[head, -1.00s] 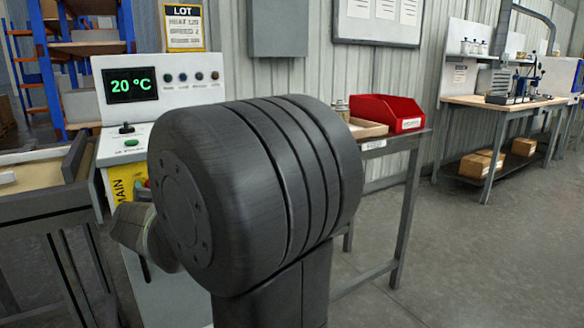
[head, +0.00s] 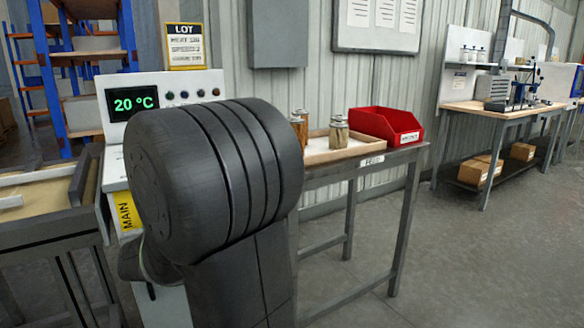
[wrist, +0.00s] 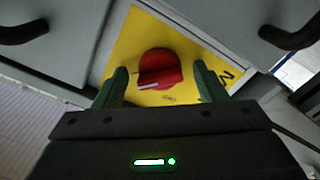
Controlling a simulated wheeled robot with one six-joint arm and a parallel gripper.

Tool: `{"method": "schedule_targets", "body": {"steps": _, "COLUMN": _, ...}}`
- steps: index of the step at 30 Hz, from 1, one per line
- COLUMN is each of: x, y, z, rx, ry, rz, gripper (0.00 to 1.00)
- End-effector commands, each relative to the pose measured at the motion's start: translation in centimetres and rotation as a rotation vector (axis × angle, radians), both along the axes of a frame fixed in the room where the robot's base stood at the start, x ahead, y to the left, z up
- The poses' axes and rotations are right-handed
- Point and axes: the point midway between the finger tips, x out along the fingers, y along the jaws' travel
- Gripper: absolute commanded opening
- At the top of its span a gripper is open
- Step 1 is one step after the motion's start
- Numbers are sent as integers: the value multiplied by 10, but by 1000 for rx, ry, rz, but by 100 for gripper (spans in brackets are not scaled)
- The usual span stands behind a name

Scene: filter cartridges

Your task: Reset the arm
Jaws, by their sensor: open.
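In the wrist view my gripper (wrist: 160,74) is open, its two green fingers spread on either side of a red rotary switch (wrist: 160,66). The switch sits on a yellow plate (wrist: 128,48). I cannot tell whether the fingers touch it; nothing shows clamped. In the head view my large dark arm fills the centre-left and hides the gripper. Behind it stands a white console (head: 200,84) with a green "20 °C" display (head: 132,103) and a yellow "MAIN" label (head: 127,212), partly covered.
A bench (head: 400,158) behind my arm holds a shallow tray (head: 318,155) with jar-like cartridges (head: 339,132) and a red bin (head: 385,125). Dark handles (wrist: 22,32) flank the switch in the wrist view. The floor (head: 480,260) at right is clear.

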Motion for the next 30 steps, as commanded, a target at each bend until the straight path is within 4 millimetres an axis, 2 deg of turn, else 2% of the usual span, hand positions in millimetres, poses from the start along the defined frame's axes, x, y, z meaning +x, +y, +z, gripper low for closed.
{"method": "schedule_targets", "body": {"steps": 9, "x": 0, "y": 0, "z": 0, "rx": -130, "ry": -79, "rz": 1, "gripper": 65}}
{"method": "schedule_targets", "body": {"steps": 22, "x": 0, "y": -1, "z": 1, "rx": -136, "ry": -85, "rz": 0, "gripper": 65}}
{"method": "schedule_targets", "body": {"steps": 30, "x": 5, "y": -13, "z": 21, "rx": -98, "ry": -79, "rz": -16, "gripper": 65}}
